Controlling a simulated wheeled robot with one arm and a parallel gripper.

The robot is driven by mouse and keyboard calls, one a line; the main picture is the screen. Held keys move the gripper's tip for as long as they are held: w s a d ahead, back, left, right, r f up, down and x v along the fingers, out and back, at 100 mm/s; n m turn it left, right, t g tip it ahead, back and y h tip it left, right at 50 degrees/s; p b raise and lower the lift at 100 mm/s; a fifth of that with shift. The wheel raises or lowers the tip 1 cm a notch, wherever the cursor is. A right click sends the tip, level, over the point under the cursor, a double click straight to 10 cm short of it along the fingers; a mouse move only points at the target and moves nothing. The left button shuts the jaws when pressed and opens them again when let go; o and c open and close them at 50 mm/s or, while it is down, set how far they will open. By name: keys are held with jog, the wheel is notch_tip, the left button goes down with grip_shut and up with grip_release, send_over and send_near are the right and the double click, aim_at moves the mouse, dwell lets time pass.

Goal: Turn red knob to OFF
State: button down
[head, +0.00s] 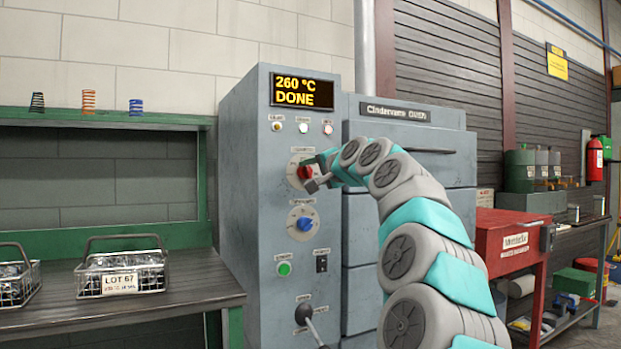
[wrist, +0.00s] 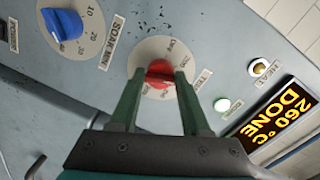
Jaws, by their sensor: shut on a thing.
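The red knob (head: 304,172) sits on a round pale dial on the front of the grey control cabinet. In the wrist view the red knob (wrist: 159,73) is between the two green fingers of my gripper (wrist: 160,82), which is shut on it. My gripper also shows in the head view (head: 314,172), at the dial. The dial (wrist: 150,52) has printed marks around its rim, with OFF near the top right in the wrist view. The fingers hide part of the dial, and I cannot tell the knob's exact setting.
The display (head: 301,92) reads 260 °C DONE. A blue knob (head: 304,223) and a green button (head: 284,268) lie below the red knob, with a lever (head: 308,316) lower down. Small lamps (head: 303,127) sit above. Wire baskets (head: 122,273) stand on the bench at left.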

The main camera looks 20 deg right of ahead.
jog(key=n+b, duration=0.1)
jog(key=n, duration=0.1)
jog(key=shift+n+h, duration=0.3)
jog(key=shift+n, duration=0.1)
jog(key=n+b, duration=0.2)
jog(key=n, duration=0.3)
jog(key=shift+a+f+h, duration=0.1)
jog(key=shift+h, duration=0.2)
jog(key=n+b, duration=0.2)
jog(key=n, duration=0.2)
jog(key=shift+h, duration=0.3)
jog(key=shift+n+b, duration=0.55)
jog(key=shift+n, duration=0.75)
jog(key=shift+c, duration=2)
grip_release()
jog(key=shift+s, duration=0.15)
